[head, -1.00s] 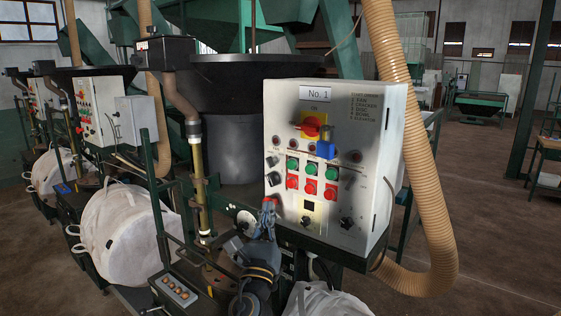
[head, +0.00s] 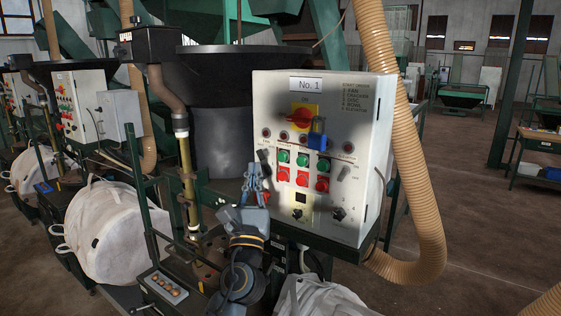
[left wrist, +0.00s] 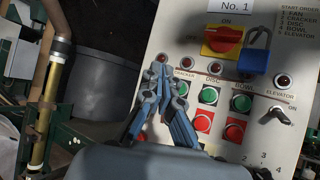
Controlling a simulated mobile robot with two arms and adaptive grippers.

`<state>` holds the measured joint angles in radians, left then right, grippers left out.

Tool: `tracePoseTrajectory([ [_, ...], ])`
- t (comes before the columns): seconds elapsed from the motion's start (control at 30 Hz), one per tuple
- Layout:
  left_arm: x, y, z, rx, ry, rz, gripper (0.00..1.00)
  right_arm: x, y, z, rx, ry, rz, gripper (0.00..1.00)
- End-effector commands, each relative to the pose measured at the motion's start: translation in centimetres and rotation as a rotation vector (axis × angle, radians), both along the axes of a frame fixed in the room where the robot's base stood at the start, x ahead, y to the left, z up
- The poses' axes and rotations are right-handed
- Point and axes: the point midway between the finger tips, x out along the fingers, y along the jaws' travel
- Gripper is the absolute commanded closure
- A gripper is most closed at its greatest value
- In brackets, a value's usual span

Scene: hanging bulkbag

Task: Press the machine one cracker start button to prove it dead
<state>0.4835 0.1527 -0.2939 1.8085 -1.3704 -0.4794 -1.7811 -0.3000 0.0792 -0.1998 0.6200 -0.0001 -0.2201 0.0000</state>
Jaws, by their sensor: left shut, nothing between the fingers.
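The No. 1 control panel (head: 365,120) stands upright at centre right in the head view. It carries a row of green buttons above red ones. The leftmost green button (head: 283,156) is under the CRACKER label in the left wrist view (left wrist: 182,88). My left gripper (head: 253,167) is shut and empty, with its fingertips just left of that button in the head view. In the left wrist view, the fingertips (left wrist: 160,76) are left of the CRACKER label. I cannot tell whether they touch the panel. My right gripper is not in view.
A red isolator handle (head: 302,116) on a yellow plate has a blue padlock (head: 317,140) hanging at it. A black hopper (head: 225,68) stands behind the panel. A ribbed hose (head: 415,190) hangs at its right. A white bulk bag (head: 115,235) is at left.

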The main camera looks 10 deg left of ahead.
Motion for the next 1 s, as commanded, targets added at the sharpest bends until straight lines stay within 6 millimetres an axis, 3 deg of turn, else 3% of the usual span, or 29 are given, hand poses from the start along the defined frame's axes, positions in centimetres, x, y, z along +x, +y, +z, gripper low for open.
tracePoseTrajectory([
  [0.2,3.1,-1.2,-0.4,-0.001,-0.002,-0.001,1.00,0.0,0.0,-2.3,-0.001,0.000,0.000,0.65],
  [0.5,5.9,-2.2,-0.2,-0.001,0.000,-0.002,1.00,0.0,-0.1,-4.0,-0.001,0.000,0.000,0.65],
  [1.0,6.4,-2.4,0.0,0.000,0.000,-0.001,1.00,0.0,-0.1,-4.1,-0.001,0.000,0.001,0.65],
])
